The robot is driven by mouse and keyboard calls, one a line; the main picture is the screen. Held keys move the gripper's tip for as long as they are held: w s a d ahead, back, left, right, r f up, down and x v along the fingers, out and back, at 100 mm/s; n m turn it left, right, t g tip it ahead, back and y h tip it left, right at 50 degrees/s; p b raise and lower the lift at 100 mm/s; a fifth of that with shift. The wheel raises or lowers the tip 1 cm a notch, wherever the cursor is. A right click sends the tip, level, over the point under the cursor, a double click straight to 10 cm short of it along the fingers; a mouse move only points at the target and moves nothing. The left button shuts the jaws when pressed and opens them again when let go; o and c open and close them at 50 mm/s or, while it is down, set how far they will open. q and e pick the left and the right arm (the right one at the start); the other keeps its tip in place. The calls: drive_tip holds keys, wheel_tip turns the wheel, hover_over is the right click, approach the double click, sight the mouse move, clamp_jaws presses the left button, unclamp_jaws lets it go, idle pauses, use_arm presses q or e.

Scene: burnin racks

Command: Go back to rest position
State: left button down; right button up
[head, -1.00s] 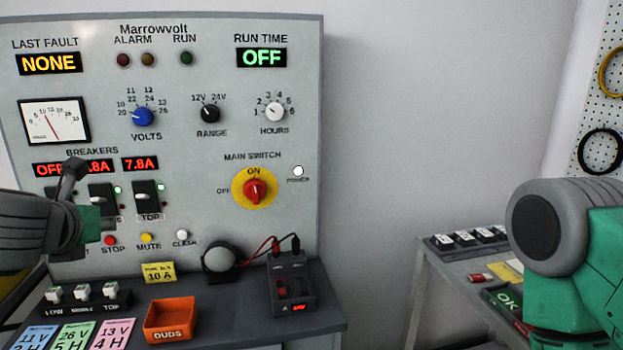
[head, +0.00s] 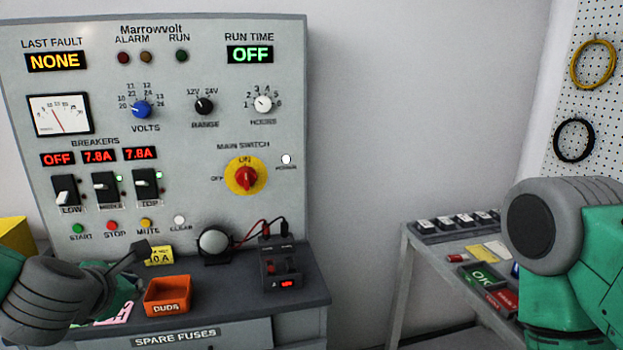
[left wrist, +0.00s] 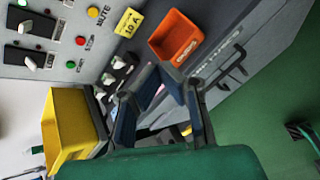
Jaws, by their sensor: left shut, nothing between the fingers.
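My left gripper (head: 138,252) is at the lower left of the head view, low in front of the bench shelf and left of the orange DUDS bin (head: 167,295). In the left wrist view its fingers (left wrist: 160,75) are together and hold nothing. The Marrowvolt panel (head: 215,120) stands behind it, clear of the gripper. My right arm's green and grey link is at the right of the head view, but the right gripper is out of sight.
The shelf carries a black tester (head: 282,268) with leads and a round grey lamp-like part (head: 214,241). A yellow box (left wrist: 68,125) is beside the left gripper. A side table (head: 440,243) with small items stands at the right. Bare wall lies between.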

use_arm(q)
drive_tip(key=s+d+f+m+g+h, duration=0.1)
drive_tip(key=s+d+f+m+g, duration=0.1)
drive_tip(key=s+f+m, duration=0.4)
drive_tip(key=s+d+f+m+g+b, duration=0.1)
drive_tip(key=s+f+m, duration=0.3)
drive_tip(key=f, duration=0.5)
drive_tip(key=s+d+f+m+g+h, duration=0.1)
drive_tip(key=s+d+f+m+g, duration=0.1)
drive_tip(key=s+f+m, duration=0.35)
drive_tip(key=s+a+f+m+g+b, duration=0.1)
drive_tip(key=s+f+m+g, duration=0.4)
drive_tip(key=s+f+m, duration=0.6)
drive_tip(key=s+m, duration=0.4)
drive_tip(key=shift+s+a+f, duration=0.15)
drive_tip(key=shift+s+a, duration=0.1)
drive_tip(key=shift+a, duration=0.25)
drive_tip(key=shift+d, duration=0.15)
